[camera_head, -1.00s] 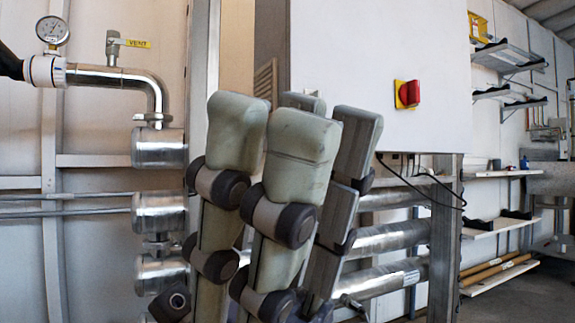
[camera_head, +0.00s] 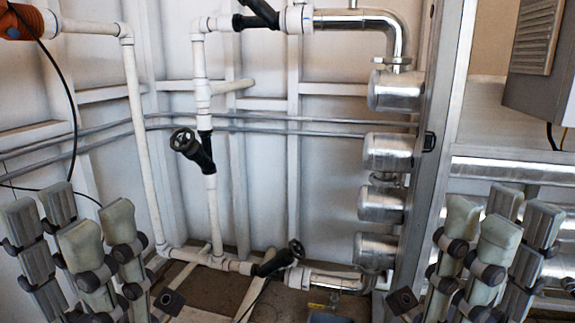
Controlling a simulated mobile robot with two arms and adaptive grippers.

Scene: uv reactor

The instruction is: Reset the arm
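My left gripper (camera_head: 82,235) shows at the lower left with its grey-green padded fingers pointing up and spread apart. It is open, with nothing between the fingers. My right gripper (camera_head: 492,240) shows at the lower right in the same upright pose, fingers spread and empty. Neither gripper touches the pipework behind. The arms below the grippers are cut off by the bottom edge of the picture.
White pipes (camera_head: 140,130) with a black-handled valve (camera_head: 192,150) and a lower black valve (camera_head: 280,260) stand between the grippers. Steel reactor cylinders (camera_head: 388,152) are stacked right of centre beside a metal post (camera_head: 440,130). A grey cabinet (camera_head: 545,95) is at the upper right.

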